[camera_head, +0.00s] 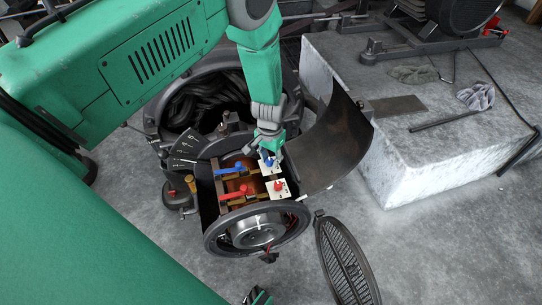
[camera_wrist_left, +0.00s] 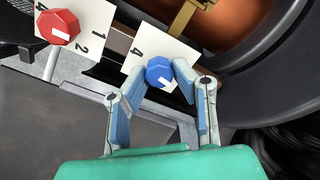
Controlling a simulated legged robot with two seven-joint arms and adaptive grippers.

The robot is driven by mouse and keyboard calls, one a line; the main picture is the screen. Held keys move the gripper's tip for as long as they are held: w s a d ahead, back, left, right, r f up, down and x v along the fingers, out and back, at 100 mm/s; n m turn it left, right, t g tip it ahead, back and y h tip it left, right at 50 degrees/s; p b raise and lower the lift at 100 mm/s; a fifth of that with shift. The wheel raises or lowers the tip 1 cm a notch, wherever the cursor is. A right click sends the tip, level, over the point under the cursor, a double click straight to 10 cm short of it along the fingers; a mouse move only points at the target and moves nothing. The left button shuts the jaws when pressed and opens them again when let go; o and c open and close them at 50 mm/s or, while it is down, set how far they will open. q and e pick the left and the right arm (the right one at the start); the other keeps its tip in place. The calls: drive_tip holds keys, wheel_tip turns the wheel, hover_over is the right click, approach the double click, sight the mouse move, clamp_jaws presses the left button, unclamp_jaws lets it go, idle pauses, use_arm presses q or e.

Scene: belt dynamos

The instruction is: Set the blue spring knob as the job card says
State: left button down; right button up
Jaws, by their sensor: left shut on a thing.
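The blue spring knob (camera_head: 268,162) stands on a small white plate in the open machine. A dark piece with green at the bottom edge (camera_head: 258,297) may be my right gripper, mostly out of frame. I cannot make out a readable job card.
A red knob (camera_head: 278,187) on its numbered plate sits beside the blue one. A blue lever (camera_head: 230,169) and a red lever (camera_head: 233,194) lie left of them. A curved cover (camera_head: 335,150) stands open at right, near a stone block (camera_head: 430,165). A round grille (camera_head: 345,262) leans in front.

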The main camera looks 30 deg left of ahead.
sight(270, 160)
use_arm(q)
drive_tip(key=shift+s+f+n, duration=0.25)
drive_tip(key=shift+s+n, duration=0.2)
drive_tip(key=shift+n, duration=0.55)
drive_tip(key=shift+d+p, duration=0.1)
drive_tip(key=shift+p, duration=0.2)
drive_tip(key=c, duration=1.3)
unclamp_jaws()
drive_tip(key=shift+w, duration=0.15)
drive_tip(key=shift+w+r, duration=0.1)
drive_tip(key=shift+r, duration=0.05)
drive_tip(key=shift+r, duration=0.3)
wheel_tip(270, 160, up, 11)
drive_tip(key=shift+r, duration=0.1)
